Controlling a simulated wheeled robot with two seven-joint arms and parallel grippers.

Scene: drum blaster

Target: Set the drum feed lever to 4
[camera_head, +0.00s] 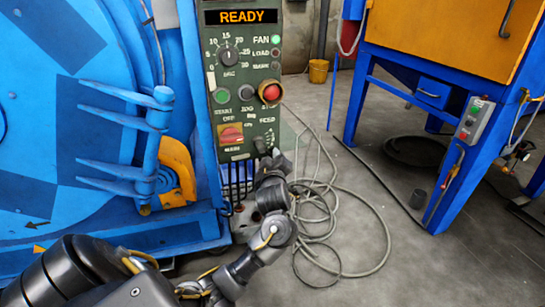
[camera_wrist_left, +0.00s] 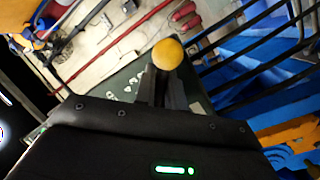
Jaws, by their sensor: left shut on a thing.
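The grey-green control panel (camera_head: 242,95) stands beside the blue drum machine, with the FEED label and its scale at the lower right. My left gripper (camera_head: 268,157) is at the FEED corner and covers most of the drum feed lever there. In the left wrist view a round yellow-orange knob (camera_wrist_left: 167,54) sits at the tips of my left gripper (camera_wrist_left: 160,75), which is shut on the lever. White scale marks (camera_wrist_left: 127,88) show beside the fingers, too small to read, so I cannot tell the lever's setting. My right gripper is not in view.
The display (camera_head: 240,17) reads READY. A red stop button (camera_head: 270,92), a speed dial (camera_head: 229,55) and a red main switch (camera_head: 231,134) sit close by on the panel. Grey cable (camera_head: 335,225) lies coiled on the floor. A blue-framed orange cabinet (camera_head: 440,45) stands at right.

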